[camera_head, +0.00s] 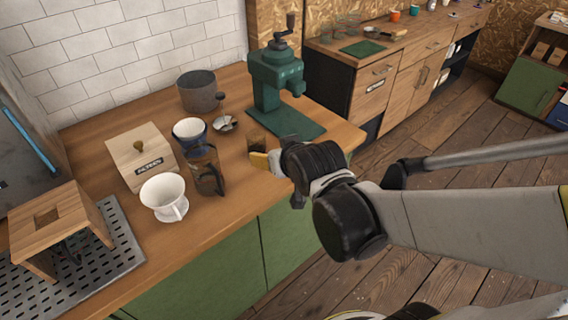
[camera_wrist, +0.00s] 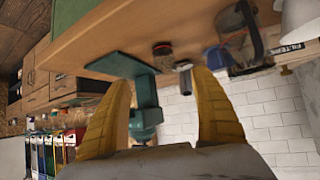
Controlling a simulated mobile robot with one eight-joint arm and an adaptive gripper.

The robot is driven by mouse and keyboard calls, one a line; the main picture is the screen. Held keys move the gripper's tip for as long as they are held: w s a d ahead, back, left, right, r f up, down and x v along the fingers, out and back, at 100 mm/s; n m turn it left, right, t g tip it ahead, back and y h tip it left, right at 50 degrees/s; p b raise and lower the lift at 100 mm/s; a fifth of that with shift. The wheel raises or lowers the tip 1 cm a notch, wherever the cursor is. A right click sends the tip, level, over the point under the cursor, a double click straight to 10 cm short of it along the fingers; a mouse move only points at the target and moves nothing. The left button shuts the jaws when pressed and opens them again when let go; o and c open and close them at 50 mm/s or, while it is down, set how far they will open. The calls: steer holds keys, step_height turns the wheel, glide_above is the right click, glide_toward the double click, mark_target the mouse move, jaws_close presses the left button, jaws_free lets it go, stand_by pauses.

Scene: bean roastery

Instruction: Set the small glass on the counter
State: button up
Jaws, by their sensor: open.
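A small brownish glass (camera_head: 257,141) appears to stand upright on the wooden counter (camera_head: 232,185), near its front edge and left of the green mat. It also seems to show in the wrist view (camera_wrist: 162,48), where the picture is upside down, beyond my fingertips. My gripper (camera_head: 264,161) is at the counter's front edge, just in front of the glass. Its yellow fingers (camera_wrist: 160,85) are spread wide, with nothing held between them. The gripper partly hides the lower part of the glass in the head view.
A green grinder (camera_head: 275,80) stands behind the glass. To the left are a glass carafe (camera_head: 207,172), a white dripper (camera_head: 163,196), a blue cup (camera_head: 190,134), a wooden box (camera_head: 142,157) and a grey pot (camera_head: 198,92). Bare counter shows along the front edge.

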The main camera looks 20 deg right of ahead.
steer(key=s+r+g, duration=0.2)
steer(key=s+g, duration=0.1)
steer(key=s, duration=1)
steer(key=shift+s+a+r+g, duration=0.15)
steer(key=shift+s+r+g, duration=0.15)
